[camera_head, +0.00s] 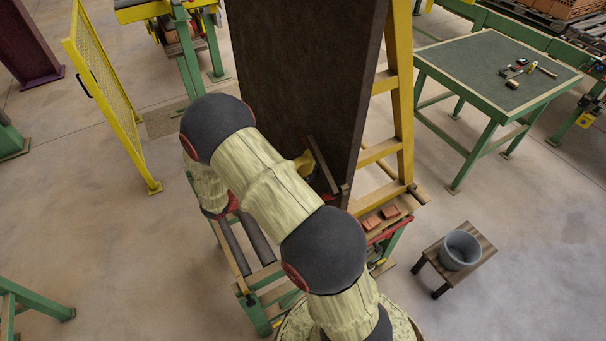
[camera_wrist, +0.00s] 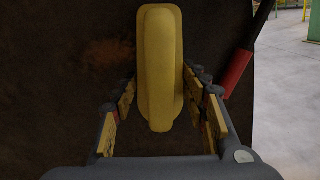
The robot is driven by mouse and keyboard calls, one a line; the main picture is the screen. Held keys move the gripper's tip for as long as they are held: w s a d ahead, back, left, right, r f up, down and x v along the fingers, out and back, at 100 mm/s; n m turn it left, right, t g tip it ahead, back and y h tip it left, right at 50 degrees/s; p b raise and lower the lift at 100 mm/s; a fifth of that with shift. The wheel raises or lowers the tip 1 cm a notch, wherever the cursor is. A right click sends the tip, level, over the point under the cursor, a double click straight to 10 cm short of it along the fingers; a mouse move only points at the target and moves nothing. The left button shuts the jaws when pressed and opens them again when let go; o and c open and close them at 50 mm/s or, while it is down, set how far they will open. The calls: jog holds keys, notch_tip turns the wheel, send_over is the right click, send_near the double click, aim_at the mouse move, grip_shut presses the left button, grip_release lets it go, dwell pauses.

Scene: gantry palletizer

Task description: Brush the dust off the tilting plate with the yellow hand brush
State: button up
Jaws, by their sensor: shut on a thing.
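The tilting plate (camera_head: 300,70) stands steeply raised as a large dark brown panel in the head view. In the wrist view the plate (camera_wrist: 60,60) fills most of the background, with a rusty-brown dusty patch (camera_wrist: 112,52) left of the brush. The yellow hand brush (camera_wrist: 160,70) is between the fingers of my gripper (camera_wrist: 160,112), its long back facing the camera, in front of the plate. My gripper is shut on it. The bristles are hidden, so I cannot tell whether they touch the plate. In the head view a yellow bit (camera_head: 304,163) shows beside my arm near the plate's lower part.
A red bar (camera_wrist: 238,72) lies right of the brush in the wrist view. A yellow ladder-like frame (camera_head: 400,100) stands right of the plate. A green table (camera_head: 455,75) with small tools and a stool (camera_head: 475,270) with a grey bucket (camera_head: 460,250) stand on the right. A yellow mesh fence (camera_head: 100,90) is left.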

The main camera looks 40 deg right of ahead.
jog(key=shift+w+d+b, duration=0.35)
jog(key=shift+w+d, duration=0.15)
jog(key=shift+w, duration=1.4)
jog(key=shift+w+d+b, duration=0.4)
jog(key=shift+w+d, duration=0.15)
jog(key=shift+w, duration=1.4)
jog(key=shift+w+d+b, duration=0.35)
jog(key=shift+w+d, duration=0.15)
jog(key=shift+w, duration=1.4)
jog(key=shift+a, duration=0.1)
jog(key=shift+v, duration=2.95)
jog(key=shift+s, duration=0.1)
jog(key=shift+v, duration=1.45)
jog(key=shift+a+f+b, duration=0.1)
jog(key=shift+b, duration=0.2)
